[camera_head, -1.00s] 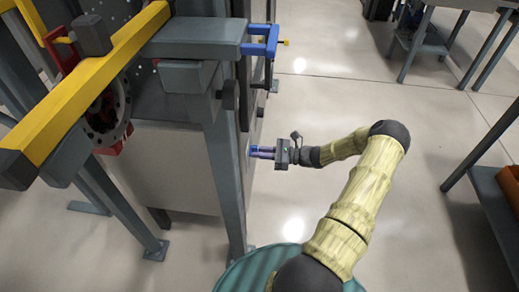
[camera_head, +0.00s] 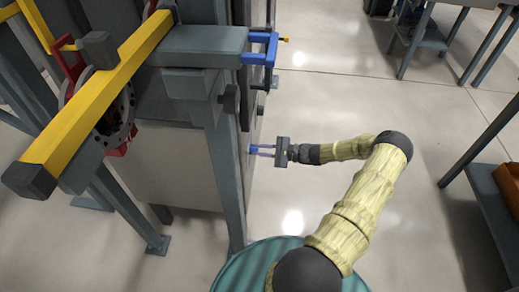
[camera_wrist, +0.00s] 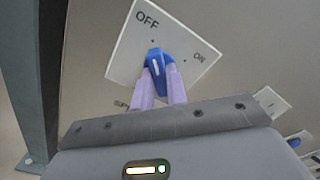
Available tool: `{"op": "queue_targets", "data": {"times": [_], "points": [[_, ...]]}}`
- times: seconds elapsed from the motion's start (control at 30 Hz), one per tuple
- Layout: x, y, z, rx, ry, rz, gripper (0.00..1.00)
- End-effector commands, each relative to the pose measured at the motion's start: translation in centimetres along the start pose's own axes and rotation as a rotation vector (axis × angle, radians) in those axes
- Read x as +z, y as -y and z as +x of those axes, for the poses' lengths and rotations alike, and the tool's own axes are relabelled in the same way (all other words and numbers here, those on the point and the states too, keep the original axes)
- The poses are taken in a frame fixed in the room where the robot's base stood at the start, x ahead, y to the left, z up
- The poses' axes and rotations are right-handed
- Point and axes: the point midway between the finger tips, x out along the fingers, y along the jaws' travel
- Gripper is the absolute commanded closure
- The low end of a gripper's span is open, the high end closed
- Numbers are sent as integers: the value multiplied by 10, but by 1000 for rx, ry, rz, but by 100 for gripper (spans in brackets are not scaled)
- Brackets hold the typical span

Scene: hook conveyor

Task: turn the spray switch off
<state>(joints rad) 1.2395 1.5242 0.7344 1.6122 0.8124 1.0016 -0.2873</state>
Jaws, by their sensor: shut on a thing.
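The spray switch is a blue knob (camera_wrist: 156,69) with a white line, on a white plate (camera_wrist: 122,55) marked OFF at upper left and ON at right. The plate looks tilted in the wrist view. The white line points up to the dot under OFF, not to the dot by ON. My gripper (camera_wrist: 158,84) is shut on the knob, one pale purple finger on each side. The fingers hide the lower part of the plate and most of its lower lettering. In the head view my gripper (camera_head: 261,151) reaches left to the grey cabinet's side, where the knob is tiny.
A grey post (camera_head: 226,185) stands just left of my gripper. A blue bracket (camera_head: 262,45) juts out above it. Other switch plates (camera_wrist: 271,102) lie at lower right in the wrist view. The floor (camera_head: 330,95) right of the cabinet is clear. A table stands at far right.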

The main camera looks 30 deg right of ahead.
Motion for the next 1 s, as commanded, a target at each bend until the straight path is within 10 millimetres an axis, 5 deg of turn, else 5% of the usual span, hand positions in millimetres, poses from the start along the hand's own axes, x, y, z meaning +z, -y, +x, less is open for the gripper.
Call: {"op": "queue_targets", "data": {"times": [0.47,0.5,0.6,1.0], "points": [[-2,-1,-2,1,-6,-24,100],[-2,-1,-2,1,-6,-24,83],[-2,-1,-2,1,-5,-23,64],[-1,0,-5,0,-2,-22,64]]}}
